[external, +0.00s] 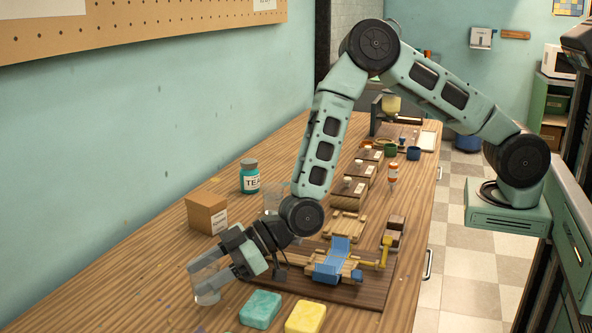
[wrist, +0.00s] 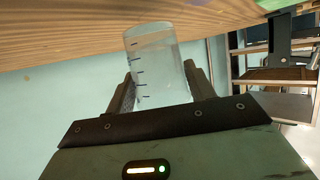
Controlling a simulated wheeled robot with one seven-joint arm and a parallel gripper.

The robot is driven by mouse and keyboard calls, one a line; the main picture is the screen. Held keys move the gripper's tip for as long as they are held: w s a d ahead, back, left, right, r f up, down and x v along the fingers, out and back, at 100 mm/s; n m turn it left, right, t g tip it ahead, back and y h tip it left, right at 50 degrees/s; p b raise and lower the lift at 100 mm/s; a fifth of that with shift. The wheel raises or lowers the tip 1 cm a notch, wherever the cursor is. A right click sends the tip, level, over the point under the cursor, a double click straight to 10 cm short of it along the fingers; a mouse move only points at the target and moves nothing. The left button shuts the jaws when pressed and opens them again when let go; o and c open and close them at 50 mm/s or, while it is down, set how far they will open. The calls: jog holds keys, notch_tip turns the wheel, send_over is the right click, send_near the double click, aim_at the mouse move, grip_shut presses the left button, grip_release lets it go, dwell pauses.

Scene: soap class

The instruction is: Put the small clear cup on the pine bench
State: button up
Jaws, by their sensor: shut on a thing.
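The small clear cup (external: 207,287) is at the lower left in the external view, at the end of my arm. My gripper (external: 213,268) is shut on it. In the wrist view the cup (wrist: 157,68) sits between the two fingers, see-through, with dark measuring marks on its side. The long wood-grained bench (external: 150,270) runs along the wall, and its surface (wrist: 60,35) crosses the top of the wrist view. The cup is over or at the bench's near left part; I cannot tell whether it touches the wood.
A teal soap bar (external: 261,309) and a yellow one (external: 305,317) lie close to the right of the cup. A cardboard box (external: 206,214), a tea jar (external: 249,177) and another clear container (external: 274,196) stand behind. A wooden board (external: 340,291) with blue-and-wood fixtures lies right.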

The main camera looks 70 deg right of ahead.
jog(key=shift+f, duration=1.15)
jog(key=shift+f, duration=0.1)
jog(key=o, duration=1)
jog(key=shift+r, duration=0.2)
jog(key=v, duration=0.4)
jog(key=shift+s+d+b, duration=0.1)
jog(key=shift+d+b, duration=0.05)
jog(key=shift+b, duration=0.25)
notch_tip(320, 180, up, 7)
jog(key=shift+s+d, duration=0.2)
jog(key=shift+s, duration=0.05)
jog(key=shift+r, duration=0.1)
